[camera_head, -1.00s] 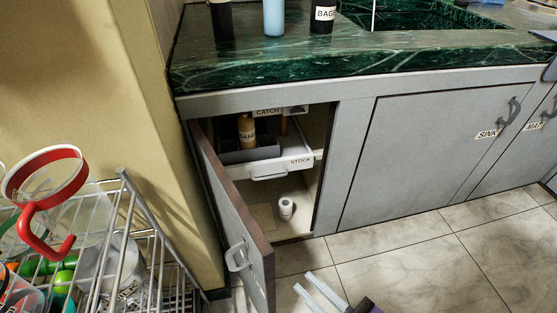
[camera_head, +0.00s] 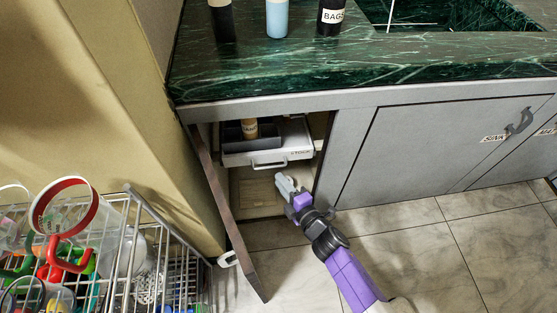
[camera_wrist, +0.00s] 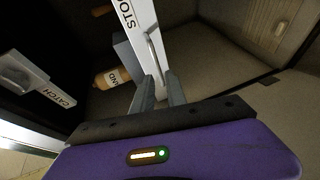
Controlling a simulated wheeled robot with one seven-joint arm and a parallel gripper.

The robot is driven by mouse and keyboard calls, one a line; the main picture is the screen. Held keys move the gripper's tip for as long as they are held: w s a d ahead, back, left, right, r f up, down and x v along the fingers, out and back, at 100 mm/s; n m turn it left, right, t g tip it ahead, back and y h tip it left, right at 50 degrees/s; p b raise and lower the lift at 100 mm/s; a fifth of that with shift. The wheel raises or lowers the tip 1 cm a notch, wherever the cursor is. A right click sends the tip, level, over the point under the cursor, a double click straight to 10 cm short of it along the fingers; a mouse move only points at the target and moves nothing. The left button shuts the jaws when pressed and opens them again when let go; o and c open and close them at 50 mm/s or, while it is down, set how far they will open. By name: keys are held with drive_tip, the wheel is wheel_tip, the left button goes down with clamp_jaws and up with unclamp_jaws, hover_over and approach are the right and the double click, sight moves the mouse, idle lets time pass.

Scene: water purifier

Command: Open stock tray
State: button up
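The white stock tray (camera_head: 297,143) is inside the open cabinet, with its label on the front at right. Its handle (camera_head: 268,165) is a pale bar on the front face. In the wrist view, the tray's white front (camera_wrist: 142,15) and the handle (camera_wrist: 153,50) lie just ahead of the fingers. My gripper (camera_head: 283,182) is at the cabinet opening, below and right of the handle in the head view. I cannot tell whether a fingertip touches the tray.
A dark bin (camera_head: 236,138) with a labelled brown bottle (camera_head: 250,129) sits at the tray's left. The cabinet door (camera_head: 224,210) stands open at left. A catch part (camera_wrist: 48,90) shows in the wrist view.

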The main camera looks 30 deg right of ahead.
sight(270, 167)
drive_tip(key=b+x, duration=0.2)
drive_tip(key=x, duration=0.5)
drive_tip(key=shift+w, duration=0.4)
drive_tip(key=shift+r, duration=0.1)
clamp_jaws()
idle(1.1)
